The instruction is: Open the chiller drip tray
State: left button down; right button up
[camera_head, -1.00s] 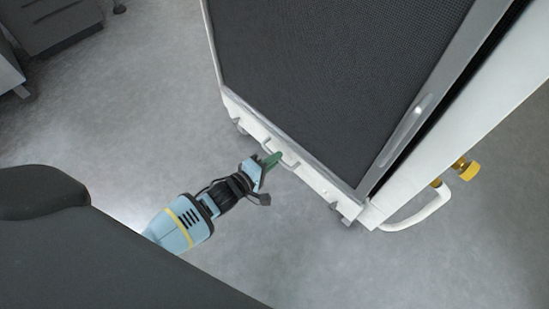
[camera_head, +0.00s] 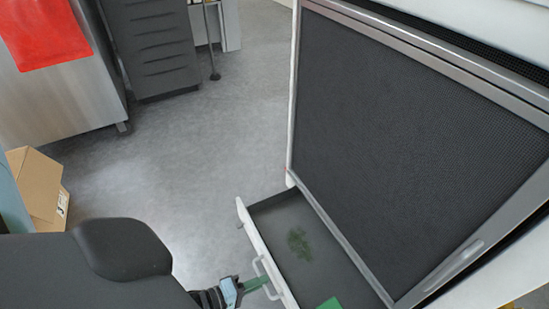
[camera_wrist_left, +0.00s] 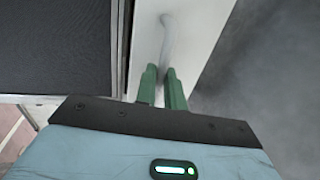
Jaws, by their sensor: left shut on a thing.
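The chiller drip tray (camera_head: 325,258) is a shallow dark tray with a white front. It sticks out from under the chiller's dark mesh panel (camera_head: 410,150), with its inside showing. My left gripper (camera_head: 262,284) is at the white handle (camera_head: 257,265) on the tray's front, its green fingers shut on the handle. In the left wrist view, the green fingers (camera_wrist_left: 164,82) lie at the handle (camera_wrist_left: 165,40) against the white front. A dark green patch (camera_head: 299,243) lies on the tray floor.
A cardboard box (camera_head: 37,185) stands on the floor at left. A grey drawer cabinet (camera_head: 152,45) and a steel unit with red cloth (camera_head: 45,30) stand behind. The grey floor between is clear.

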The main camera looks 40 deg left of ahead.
pick_arm(q)
jog(key=shift+f+v, duration=0.2)
jog(key=shift+v, duration=0.85)
pick_arm(e)
jog(key=shift+s+r, duration=0.2)
jog(key=shift+s, duration=0.15)
pick_arm(q)
jog(key=c, duration=1.5)
grip_release()
jog(key=shift+s, duration=0.1)
pick_arm(e)
jog(key=shift+w, duration=0.2)
